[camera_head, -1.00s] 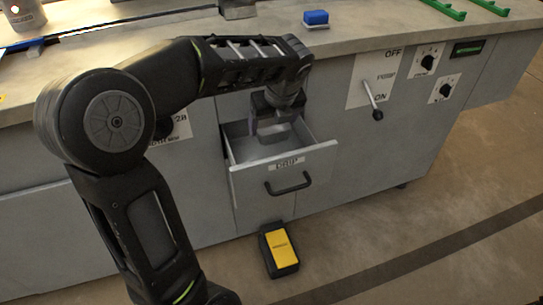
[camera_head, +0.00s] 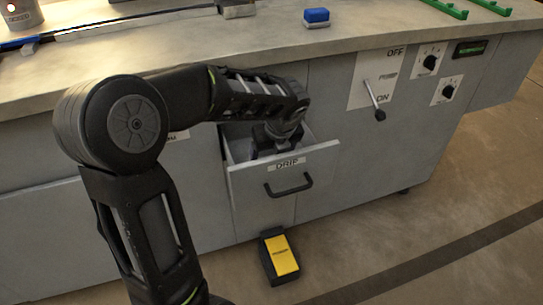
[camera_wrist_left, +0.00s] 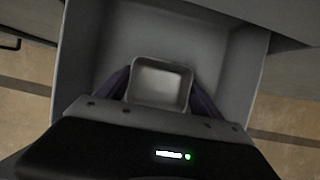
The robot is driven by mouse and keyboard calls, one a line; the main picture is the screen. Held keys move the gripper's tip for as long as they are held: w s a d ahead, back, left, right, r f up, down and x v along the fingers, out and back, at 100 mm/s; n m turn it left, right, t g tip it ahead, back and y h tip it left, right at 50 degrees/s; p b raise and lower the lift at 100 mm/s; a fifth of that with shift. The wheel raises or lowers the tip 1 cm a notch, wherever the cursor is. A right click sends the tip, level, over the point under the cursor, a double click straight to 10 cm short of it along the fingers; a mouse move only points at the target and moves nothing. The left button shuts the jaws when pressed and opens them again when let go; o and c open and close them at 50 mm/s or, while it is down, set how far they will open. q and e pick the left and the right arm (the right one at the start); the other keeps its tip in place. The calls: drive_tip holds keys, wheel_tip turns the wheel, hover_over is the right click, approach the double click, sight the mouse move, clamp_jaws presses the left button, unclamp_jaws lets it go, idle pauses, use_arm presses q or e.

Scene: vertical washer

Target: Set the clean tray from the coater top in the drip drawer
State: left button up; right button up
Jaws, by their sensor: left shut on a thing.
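The drip drawer (camera_head: 284,170), labelled DRIP, is pulled open from the grey cabinet front. My left gripper (camera_head: 268,147) reaches down inside the drawer from above. In the left wrist view, it is shut on a small light-grey rectangular tray (camera_wrist_left: 160,83), with a dark finger on either side. The tray is held over the drawer floor; I cannot tell whether it touches the floor. In the left wrist view the drawer (camera_wrist_left: 85,75) surrounds the tray, with bare floor beyond it. In the head view the tray is hidden by the gripper and arm. My right gripper is not in view.
A blue block (camera_head: 316,16) on a grey base and green racks (camera_head: 446,9) stand on the worktop (camera_head: 390,32). A lever (camera_head: 374,95) and knobs are on the cabinet front to the right. A yellow and black box (camera_head: 281,256) sits on the floor below the drawer.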

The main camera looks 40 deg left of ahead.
use_arm(q)
drive_tip(key=shift+f, duration=0.15)
drive_tip(key=shift+f, duration=0.15)
drive_tip(key=o, duration=1.5)
drive_tip(key=shift+c, duration=0.2)
drive_tip(key=p+v, duration=0.4)
drive_tip(key=v, duration=0.8)
